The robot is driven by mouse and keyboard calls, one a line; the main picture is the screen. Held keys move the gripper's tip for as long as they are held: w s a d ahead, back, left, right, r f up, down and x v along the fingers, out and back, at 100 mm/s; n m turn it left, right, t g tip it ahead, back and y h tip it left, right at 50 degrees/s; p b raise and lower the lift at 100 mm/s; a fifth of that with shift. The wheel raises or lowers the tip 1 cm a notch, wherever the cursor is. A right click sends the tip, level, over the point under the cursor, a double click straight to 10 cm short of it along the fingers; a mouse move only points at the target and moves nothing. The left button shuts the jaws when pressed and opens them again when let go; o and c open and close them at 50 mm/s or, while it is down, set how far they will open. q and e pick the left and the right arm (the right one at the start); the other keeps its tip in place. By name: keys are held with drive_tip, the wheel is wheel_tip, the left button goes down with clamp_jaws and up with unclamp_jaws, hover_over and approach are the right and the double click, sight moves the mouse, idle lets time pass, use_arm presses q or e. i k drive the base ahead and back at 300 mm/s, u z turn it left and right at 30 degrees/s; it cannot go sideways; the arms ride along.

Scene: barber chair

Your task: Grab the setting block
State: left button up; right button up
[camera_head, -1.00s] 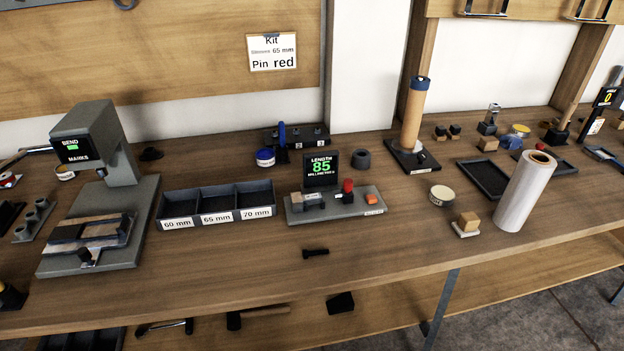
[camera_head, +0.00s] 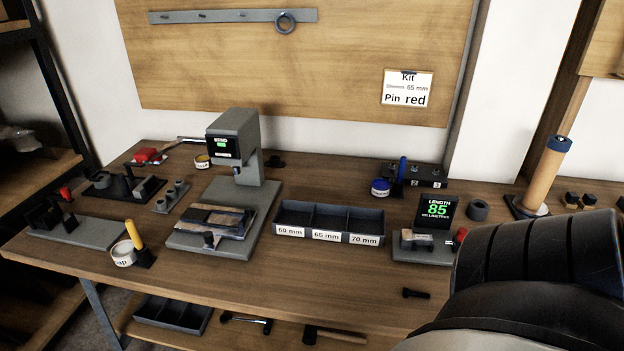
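No label marks any block as the setting block, so I cannot tell which object it is. A small grey block with several raised round posts (camera_head: 171,197) lies on the bench left of the grey bending press (camera_head: 238,150). A dark block with numbered labels (camera_head: 428,177) stands at the back, right of the three-bin tray (camera_head: 331,215). A length gauge reading 85 (camera_head: 437,211) stands right of the tray. A large dark ribbed part of my own arm fills the lower right and hides part of the gauge. Neither gripper shows.
A roll marked cap (camera_head: 123,254) and a yellow-handled tool (camera_head: 135,236) stand at the left front. A dark fixture (camera_head: 112,187) lies behind them. A small dark pin (camera_head: 416,293) lies at the front. The bench front between roll and pin is mostly clear.

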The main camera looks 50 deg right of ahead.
sight(419, 239)
drive_tip(key=u, duration=0.95)
drive_tip(key=k, duration=0.95)
drive_tip(key=z, duration=1.45)
